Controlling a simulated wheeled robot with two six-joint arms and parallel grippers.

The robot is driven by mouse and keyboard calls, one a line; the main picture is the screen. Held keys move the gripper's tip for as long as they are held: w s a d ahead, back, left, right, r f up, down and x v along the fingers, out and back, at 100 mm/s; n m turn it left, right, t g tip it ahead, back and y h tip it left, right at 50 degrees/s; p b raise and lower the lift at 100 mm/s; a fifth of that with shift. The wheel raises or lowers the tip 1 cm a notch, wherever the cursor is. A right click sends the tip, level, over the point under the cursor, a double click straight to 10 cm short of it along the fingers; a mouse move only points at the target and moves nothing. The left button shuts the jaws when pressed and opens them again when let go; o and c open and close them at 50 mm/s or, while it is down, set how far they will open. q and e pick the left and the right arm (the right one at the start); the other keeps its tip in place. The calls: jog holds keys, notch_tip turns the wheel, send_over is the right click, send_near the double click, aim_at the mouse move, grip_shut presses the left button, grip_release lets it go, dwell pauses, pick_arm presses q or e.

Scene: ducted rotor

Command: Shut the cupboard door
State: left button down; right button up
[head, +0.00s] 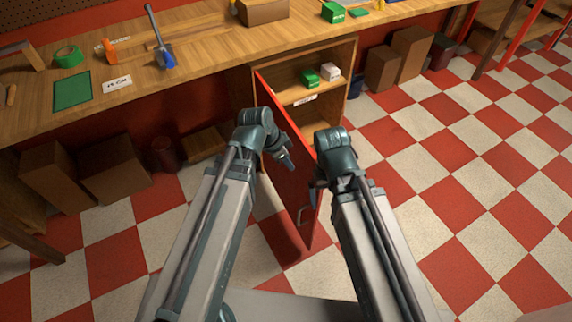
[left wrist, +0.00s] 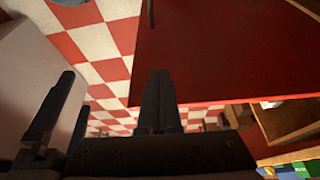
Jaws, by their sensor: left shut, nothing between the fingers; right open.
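The cupboard (head: 346,70) stands under the workbench. Its red door (head: 290,180) is swung wide open towards me, with a metal handle (head: 304,215) near its free edge. The door fills much of the left wrist view (left wrist: 235,50). My left gripper (head: 289,163) is shut and empty, on the left side of the door; its closed fingers show in the left wrist view (left wrist: 158,85). I cannot tell whether they touch the door. My right gripper (head: 315,188) is mostly hidden under its arm near the door's free edge, open, with nothing seen in it.
The cupboard shelf holds a green box (head: 309,77) and a white box (head: 330,71). Cardboard boxes (head: 410,52) stand right of the cupboard, and more (head: 115,168) stand at the left. The workbench (head: 215,55) carries tools. The checkered floor (head: 460,170) at the right is clear.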

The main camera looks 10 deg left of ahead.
aim_at(306, 165)
pick_arm(q)
jog(key=shift+w+d+f+b, duration=0.55)
jog(key=shift+d+f, duration=0.15)
jog(key=shift+d, duration=0.1)
jog(key=shift+w+d+f+b, duration=0.5)
jog(key=shift+d+f+b, duration=0.05)
jog(key=shift+d+f, duration=0.25)
jog(key=shift+w+d+f+b, duration=0.55)
jog(key=shift+d+f, duration=0.1)
jog(key=shift+d, duration=0.15)
jog(key=shift+d, duration=0.1)
